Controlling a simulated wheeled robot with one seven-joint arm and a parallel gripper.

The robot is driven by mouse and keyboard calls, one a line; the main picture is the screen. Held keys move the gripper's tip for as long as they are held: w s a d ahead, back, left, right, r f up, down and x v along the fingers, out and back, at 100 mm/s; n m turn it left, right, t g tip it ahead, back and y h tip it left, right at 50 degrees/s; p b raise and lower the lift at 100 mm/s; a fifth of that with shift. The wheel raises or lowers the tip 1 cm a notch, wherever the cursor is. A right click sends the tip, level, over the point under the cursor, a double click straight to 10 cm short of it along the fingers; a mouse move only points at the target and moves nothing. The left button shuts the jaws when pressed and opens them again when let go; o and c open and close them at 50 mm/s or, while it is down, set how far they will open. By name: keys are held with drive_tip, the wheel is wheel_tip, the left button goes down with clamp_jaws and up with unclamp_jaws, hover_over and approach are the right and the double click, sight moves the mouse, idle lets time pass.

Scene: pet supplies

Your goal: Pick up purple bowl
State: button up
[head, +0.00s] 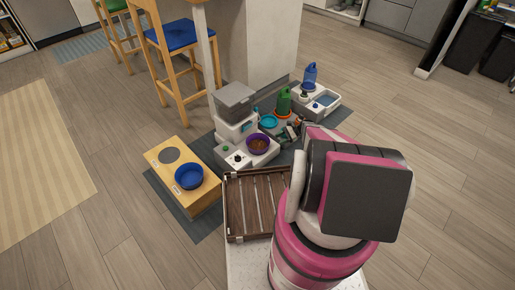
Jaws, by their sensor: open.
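The purple bowl (258,138) sits on a white and grey pet feeder (236,158), left of my arm and near the picture's middle. It is upright and has something brown inside. A grey box-shaped hopper (234,98) stands just behind it to the left. My pink and black arm fills the right of the head view. My gripper does not show; the arm links may hide it.
A blue bowl (189,177) sits in a wooden stand (163,150) at left. A teal bowl (268,121), a green bottle (284,101) and a blue bottle (310,77) stand farther back. A brown slatted tray (233,200) is in front. Open floor lies left and right.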

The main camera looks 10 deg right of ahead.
drive_tip(key=x, duration=1)
drive_tip(key=shift+s+a, duration=0.15)
drive_tip(key=shift+s, duration=0.25)
drive_tip(key=shift+f, duration=0.1)
clamp_jaws()
